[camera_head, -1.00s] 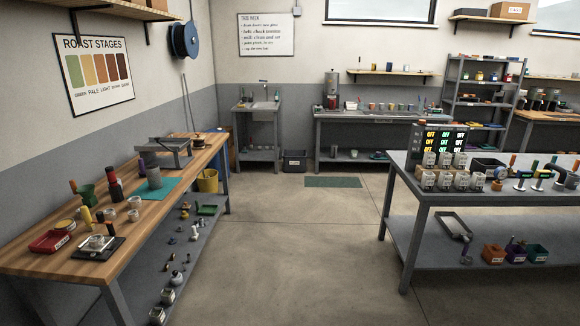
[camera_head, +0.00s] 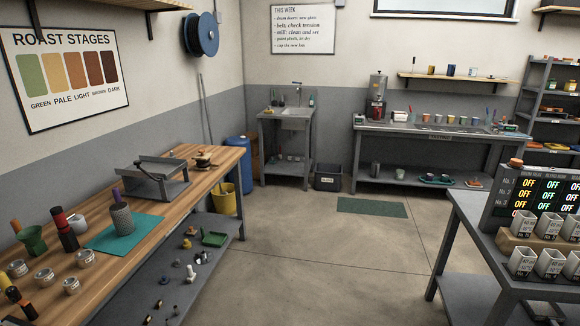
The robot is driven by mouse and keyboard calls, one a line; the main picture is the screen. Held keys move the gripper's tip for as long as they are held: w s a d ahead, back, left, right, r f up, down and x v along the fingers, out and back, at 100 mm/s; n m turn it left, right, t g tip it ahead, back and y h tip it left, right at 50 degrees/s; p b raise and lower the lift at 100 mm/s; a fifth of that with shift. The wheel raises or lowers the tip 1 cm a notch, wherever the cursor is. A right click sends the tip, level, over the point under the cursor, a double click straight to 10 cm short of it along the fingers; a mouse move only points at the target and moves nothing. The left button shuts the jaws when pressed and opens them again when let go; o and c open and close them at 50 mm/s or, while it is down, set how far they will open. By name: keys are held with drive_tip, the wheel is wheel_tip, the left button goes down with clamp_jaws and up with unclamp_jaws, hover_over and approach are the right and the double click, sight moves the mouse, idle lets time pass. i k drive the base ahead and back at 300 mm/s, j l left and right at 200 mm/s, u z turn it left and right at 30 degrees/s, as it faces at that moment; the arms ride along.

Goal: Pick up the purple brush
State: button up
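A purple handle (camera_head: 116,194) sticks up from a dark grey textured holder (camera_head: 122,220) on the left wooden bench. It may be the purple brush; its lower part is hidden inside the holder. The holder stands upright on a teal mat (camera_head: 98,241). My gripper is not in view.
The wooden bench (camera_head: 168,207) also bears a green funnel-like cup (camera_head: 33,239), several small tins and a grey metal tray device (camera_head: 152,182). A grey table (camera_head: 466,222) with display and white cups stands at right. The floor (camera_head: 320,260) between is clear.

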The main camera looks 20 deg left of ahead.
sight(117, 197)
drive_tip(key=i, duration=1.75)
drive_tip(key=i+u, duration=0.25)
drive_tip(key=u, duration=0.15)
drive_tip(key=i+l+u, duration=0.1)
drive_tip(key=u, duration=0.3)
drive_tip(key=i+l+u, duration=0.2)
drive_tip(key=u, duration=0.2)
drive_tip(key=i, duration=0.1)
